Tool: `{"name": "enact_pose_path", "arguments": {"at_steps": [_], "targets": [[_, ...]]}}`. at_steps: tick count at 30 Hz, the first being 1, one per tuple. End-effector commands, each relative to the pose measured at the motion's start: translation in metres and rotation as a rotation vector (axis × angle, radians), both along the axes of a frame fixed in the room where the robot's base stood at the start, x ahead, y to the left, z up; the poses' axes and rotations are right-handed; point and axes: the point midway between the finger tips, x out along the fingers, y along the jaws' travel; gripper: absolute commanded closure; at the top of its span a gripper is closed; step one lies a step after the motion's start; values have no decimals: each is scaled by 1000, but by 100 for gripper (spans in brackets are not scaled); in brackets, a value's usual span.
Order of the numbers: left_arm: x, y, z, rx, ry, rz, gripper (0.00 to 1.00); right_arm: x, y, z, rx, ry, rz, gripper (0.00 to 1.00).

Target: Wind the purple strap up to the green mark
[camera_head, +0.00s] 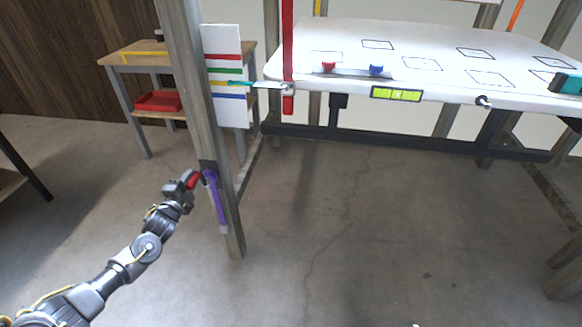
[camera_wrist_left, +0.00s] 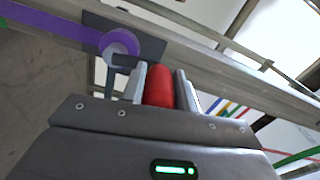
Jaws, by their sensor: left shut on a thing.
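My left gripper (camera_head: 190,181) is shut on a red handle (camera_wrist_left: 159,86) beside the near wooden post. In the left wrist view both fingers flank the handle. The purple strap (camera_head: 217,205) runs down the post from a dark bracket; in the wrist view it winds onto a purple roll (camera_wrist_left: 121,42) beside the handle. A white board (camera_head: 236,115) on the post bears red, green, yellow and blue lines. A teal pointer (camera_head: 262,84) at the roof panel's corner lies below the green mark (camera_head: 227,71) and above the blue line. My right gripper is out of view.
The white roof panel (camera_head: 455,38) carries a red knob (camera_head: 328,66), a blue knob (camera_head: 376,69) and a yellow-green level (camera_head: 396,93). A red strap (camera_head: 288,45) hangs at its left corner. A table with a red tray (camera_head: 158,101) stands behind the post. The floor below is clear.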

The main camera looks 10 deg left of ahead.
Motion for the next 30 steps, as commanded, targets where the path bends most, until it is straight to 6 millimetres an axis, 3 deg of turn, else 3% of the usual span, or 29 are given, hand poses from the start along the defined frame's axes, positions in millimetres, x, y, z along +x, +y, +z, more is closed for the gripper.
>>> {"name": "enact_pose_path", "arguments": {"at_steps": [1,5,15,25,30], "targets": [[2,4,10,0,-20,9,88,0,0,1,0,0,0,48],[2,7,9,1,-22,11,88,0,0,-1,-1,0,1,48],[1,40,-18,5,-18,13,88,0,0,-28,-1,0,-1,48],[0,42,-20,3,-12,12,88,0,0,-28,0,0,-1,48],[0,45,-41,3,-9,12,88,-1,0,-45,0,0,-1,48]]}}
